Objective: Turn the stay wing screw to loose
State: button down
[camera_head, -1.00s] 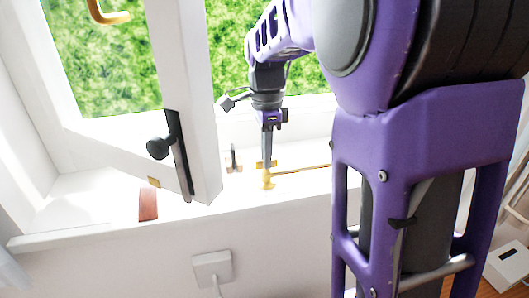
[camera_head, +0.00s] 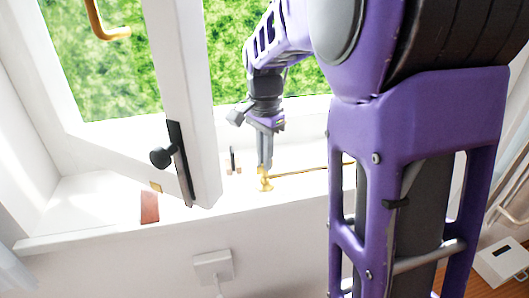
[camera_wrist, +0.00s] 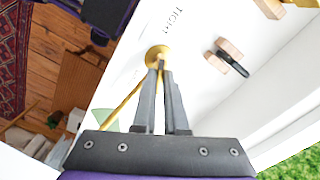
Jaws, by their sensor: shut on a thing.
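The brass stay wing screw (camera_head: 265,186) stands on the white window sill, at the left end of a thin brass stay rod (camera_head: 308,170). In the wrist view the screw (camera_wrist: 156,51) shows as a round brass piece beside printed lettering that reads "TIGHT". My gripper (camera_head: 265,166) points down onto the screw from above. In the wrist view its two grey fingers (camera_wrist: 160,66) come close together at the screw and are shut on its top. The wing part between the fingertips is mostly hidden.
The open white window sash with a black handle (camera_head: 163,158) stands left of my gripper. Small wooden blocks with a dark piece (camera_wrist: 228,58) sit on the sill nearby. A reddish-brown block (camera_head: 150,207) lies further left. A white wall box (camera_head: 213,265) is below the sill.

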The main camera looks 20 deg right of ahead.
jog(key=n+p, duration=0.1)
jog(key=n, duration=0.3)
jog(key=shift+r+n, duration=0.15)
jog(key=shift+n, duration=0.15)
jog(key=n+p, duration=0.1)
jog(key=n, duration=0.2)
jog(key=shift+n, duration=0.3)
jog(key=n+p, duration=0.1)
jog(key=n, duration=0.2)
jog(key=shift+n, duration=0.3)
jog(key=n, duration=0.3)
jog(key=shift+n+p, duration=0.3)
jog(key=shift+p, duration=0.1)
jog(key=n, duration=0.3)
jog(key=shift+n, duration=0.4)
jog(key=n, duration=0.3)
jog(key=shift+n, duration=0.3)
jog(key=n, duration=0.3)
jog(key=shift+n, duration=2.1)
